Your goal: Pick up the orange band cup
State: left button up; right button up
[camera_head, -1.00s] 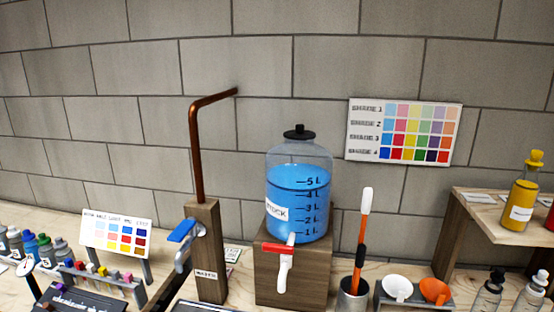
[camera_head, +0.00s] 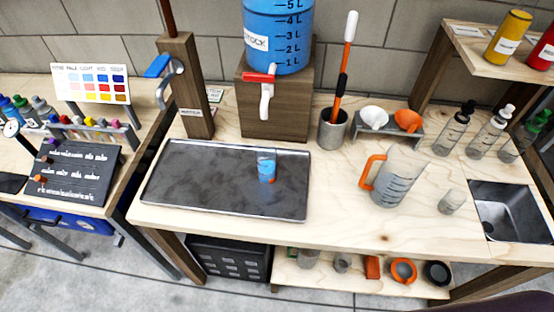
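A small clear cup (camera_head: 267,167) with blue in it stands upright on the dark metal tray on the bench. A small orange-red mark shows near its base, but I cannot tell whether this is a band. On the low shelf, an orange ring-shaped item (camera_head: 403,270) lies beside a small orange block (camera_head: 372,267). Small grey cups (camera_head: 342,262) stand to their left. Neither of my grippers is in view.
The tray (camera_head: 185,190) fills the bench's left part. A clear pitcher with an orange handle (camera_head: 398,180) stands right of it, near a small clear beaker (camera_head: 451,202) and a sink (camera_head: 515,220). The blue stock tank (camera_head: 278,38) sits on a wooden block (camera_head: 275,120) behind.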

aim_at(265, 151)
jog(key=z, duration=1.15)
jog(key=k+j+u, duration=0.1)
jog(key=u, duration=0.3)
jog(key=j+u, duration=0.4)
jog(key=k+j+z, duration=0.25)
jog(key=k, duration=0.15)
jog(key=k+z, duration=0.3)
jog(key=k, duration=0.05)
